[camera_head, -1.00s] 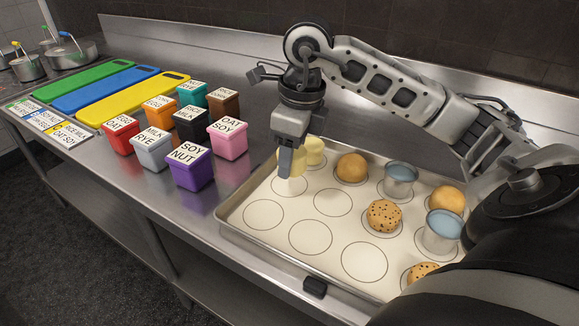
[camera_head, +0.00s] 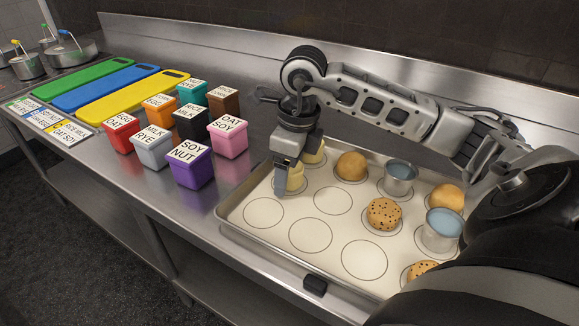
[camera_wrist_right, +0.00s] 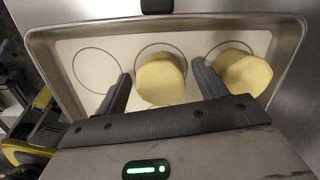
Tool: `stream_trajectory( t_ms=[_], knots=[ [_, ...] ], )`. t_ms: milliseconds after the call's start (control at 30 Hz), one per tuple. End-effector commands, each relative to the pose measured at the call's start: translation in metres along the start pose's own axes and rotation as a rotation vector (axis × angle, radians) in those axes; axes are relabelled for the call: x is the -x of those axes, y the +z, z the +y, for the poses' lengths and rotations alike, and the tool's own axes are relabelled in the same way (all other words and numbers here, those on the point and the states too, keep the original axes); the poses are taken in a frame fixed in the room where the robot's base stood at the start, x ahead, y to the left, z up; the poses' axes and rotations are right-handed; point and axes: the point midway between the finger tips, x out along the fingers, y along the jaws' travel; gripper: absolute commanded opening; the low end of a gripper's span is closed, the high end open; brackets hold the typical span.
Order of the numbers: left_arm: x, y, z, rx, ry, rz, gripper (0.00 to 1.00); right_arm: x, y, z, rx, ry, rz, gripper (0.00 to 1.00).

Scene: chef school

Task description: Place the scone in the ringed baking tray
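The ringed baking tray (camera_head: 232,222) lies on the steel counter. A pale yellow scone (camera_head: 296,178) sits in one of its rings near the left side, partly hidden by my right gripper (camera_head: 283,188). In the right wrist view this scone (camera_wrist_right: 160,78) lies between the two fingers of my right gripper (camera_wrist_right: 163,90), with a visible gap on each side, so the gripper is open around it. A second pale yellow scone (camera_wrist_right: 242,74) sits in the neighbouring ring, just beyond the right finger; it also shows behind the gripper in the head view (camera_head: 316,153). My left gripper is not in view.
The tray also holds buns (camera_head: 351,166), chocolate-chip cookies (camera_head: 384,213) and metal cups (camera_head: 400,177). Several rings are empty, including the near-left one (camera_head: 263,214). Coloured labelled tubs (camera_head: 190,168) stand left of the tray, with cutting boards (camera_head: 130,97) farther left.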

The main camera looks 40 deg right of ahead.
Motion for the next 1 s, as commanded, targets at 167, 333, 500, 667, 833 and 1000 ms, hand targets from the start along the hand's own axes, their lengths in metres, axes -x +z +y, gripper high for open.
stream_trajectory(
  t_ms=[167, 333, 500, 667, 833, 1000],
  knots=[
    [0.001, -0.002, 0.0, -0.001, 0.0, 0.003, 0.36, 0.001, 0.0, 0.0, 0.0, 0.0, 0.0, 0.71],
    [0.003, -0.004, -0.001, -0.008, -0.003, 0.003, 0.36, 0.012, 0.001, -0.001, 0.0, -0.003, -0.002, 0.71],
    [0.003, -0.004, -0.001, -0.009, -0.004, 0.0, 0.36, 0.045, 0.002, -0.001, -0.001, -0.004, -0.005, 0.71],
    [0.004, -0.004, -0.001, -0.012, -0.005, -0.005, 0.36, 0.082, 0.002, -0.001, -0.001, -0.003, -0.006, 0.71],
    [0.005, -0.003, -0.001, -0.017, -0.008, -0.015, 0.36, 0.11, 0.001, 0.0, -0.001, -0.001, -0.003, 0.71],
    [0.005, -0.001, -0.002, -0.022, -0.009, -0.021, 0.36, 0.123, 0.001, 0.0, 0.0, 0.0, -0.001, 0.71]
  ],
)
